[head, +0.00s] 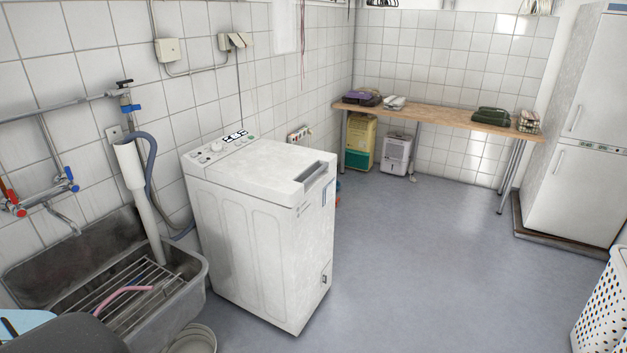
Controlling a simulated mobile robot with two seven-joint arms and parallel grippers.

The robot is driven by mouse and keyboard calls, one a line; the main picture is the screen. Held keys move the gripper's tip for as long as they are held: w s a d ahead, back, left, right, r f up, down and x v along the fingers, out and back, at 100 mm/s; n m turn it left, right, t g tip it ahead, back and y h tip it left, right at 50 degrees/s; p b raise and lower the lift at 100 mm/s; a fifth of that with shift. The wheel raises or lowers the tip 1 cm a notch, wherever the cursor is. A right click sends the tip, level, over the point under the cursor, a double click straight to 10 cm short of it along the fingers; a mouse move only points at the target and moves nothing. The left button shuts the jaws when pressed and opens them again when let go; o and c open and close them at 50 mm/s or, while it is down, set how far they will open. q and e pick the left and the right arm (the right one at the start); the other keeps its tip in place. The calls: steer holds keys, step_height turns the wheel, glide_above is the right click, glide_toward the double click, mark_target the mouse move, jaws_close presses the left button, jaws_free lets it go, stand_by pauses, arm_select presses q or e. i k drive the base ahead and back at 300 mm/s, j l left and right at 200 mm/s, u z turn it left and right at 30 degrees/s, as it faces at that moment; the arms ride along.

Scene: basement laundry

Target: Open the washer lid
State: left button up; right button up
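The washer (255,245) is a white top-loading machine standing against the tiled wall, left of the picture's middle. Its lid (258,163) is shut and lies flat on top. A recessed grey handle (315,176) is at the lid's front right edge. The control panel (222,146) with knobs and a small display runs along the back of the top. Neither of my grippers shows in the head view.
A metal sink (190,299) with a rack stands left of the washer, with pipes above it. A wooden table (450,118) is at the back. A fridge (580,120) and a white perforated basket (604,310) are at right. The floor right of the washer is clear.

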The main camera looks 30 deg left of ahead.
mark_target(281, 174)
steer(key=i+l, duration=0.1)
steer(key=i, duration=0.3)
steer(key=i+l+u, duration=0.1)
steer(key=i, duration=0.35)
steer(key=i+l, duration=0.1)
steer(key=i, duration=0.3)
